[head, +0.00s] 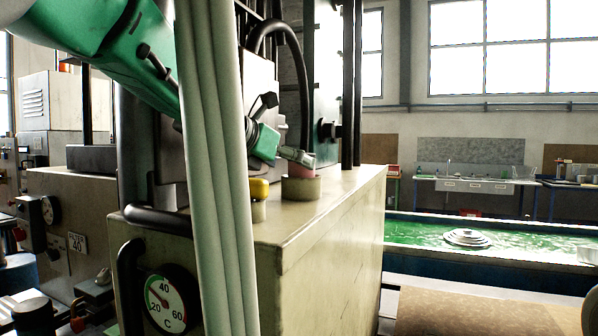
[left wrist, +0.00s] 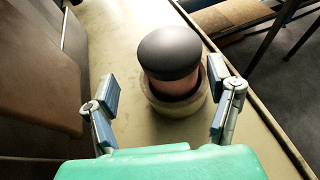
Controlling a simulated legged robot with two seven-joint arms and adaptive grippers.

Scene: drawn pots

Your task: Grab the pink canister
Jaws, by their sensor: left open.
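The pink canister (left wrist: 174,90) has a dark rounded cap and stands in a round beige holder (left wrist: 180,109) in the left wrist view. In the head view a little of the pink canister (head: 301,171) shows above its holder (head: 300,189), on top of a beige cabinet (head: 335,202). My left gripper (left wrist: 163,86) is open, its two blue-padded fingers on either side of the canister and holder, nearer the camera. In the head view the left gripper (head: 297,157) covers the canister's upper part. My right gripper is not in view.
A pale green ribbed post (head: 215,200) stands in front of my left arm. A yellow-topped piece (head: 259,190) stands left of the canister. Black pipes (head: 304,80) rise behind it. A green-topped basin (head: 480,238) lies beyond the cabinet's right edge.

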